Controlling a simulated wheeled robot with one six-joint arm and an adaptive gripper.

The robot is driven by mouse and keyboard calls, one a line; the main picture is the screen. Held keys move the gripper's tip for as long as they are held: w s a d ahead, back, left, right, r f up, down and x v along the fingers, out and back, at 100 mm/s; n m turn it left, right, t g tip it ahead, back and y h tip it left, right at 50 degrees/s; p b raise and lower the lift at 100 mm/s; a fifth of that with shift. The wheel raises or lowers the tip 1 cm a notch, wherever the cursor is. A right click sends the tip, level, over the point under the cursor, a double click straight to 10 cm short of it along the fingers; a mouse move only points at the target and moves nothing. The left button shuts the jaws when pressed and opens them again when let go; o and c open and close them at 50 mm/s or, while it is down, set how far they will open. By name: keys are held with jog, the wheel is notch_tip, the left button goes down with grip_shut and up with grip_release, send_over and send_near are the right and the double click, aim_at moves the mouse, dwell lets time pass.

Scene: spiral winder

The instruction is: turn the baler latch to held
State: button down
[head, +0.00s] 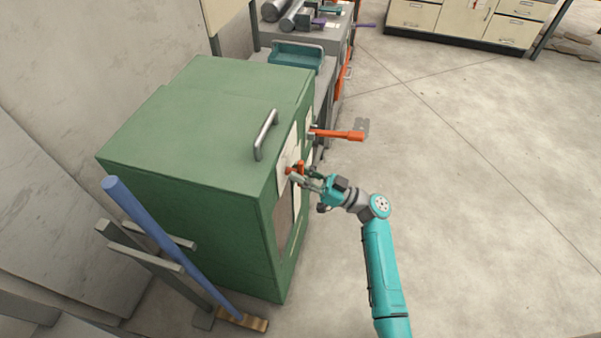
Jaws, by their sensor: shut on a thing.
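The baler (195,135) is a large green box with a grey bar handle on its top edge. A small orange-red latch (298,168) sits on its right-hand face, near the top. My gripper (302,177) reaches in from the right and is shut on this latch. The fingers hide part of the latch, and its exact angle and any position marks cannot be made out.
A blue-handled broom (165,235) leans on a grey rack at the front left. A teal tray (296,56) sits behind the baler. The floor to the right is clear.

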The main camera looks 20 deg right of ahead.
jog(key=shift+f+n, duration=0.1)
jog(key=shift+n, duration=0.5)
jog(key=c, duration=1.1)
grip_release()
jog(key=v, duration=1.2)
jog(key=shift+w, duration=0.15)
jog(key=shift+f, duration=0.15)
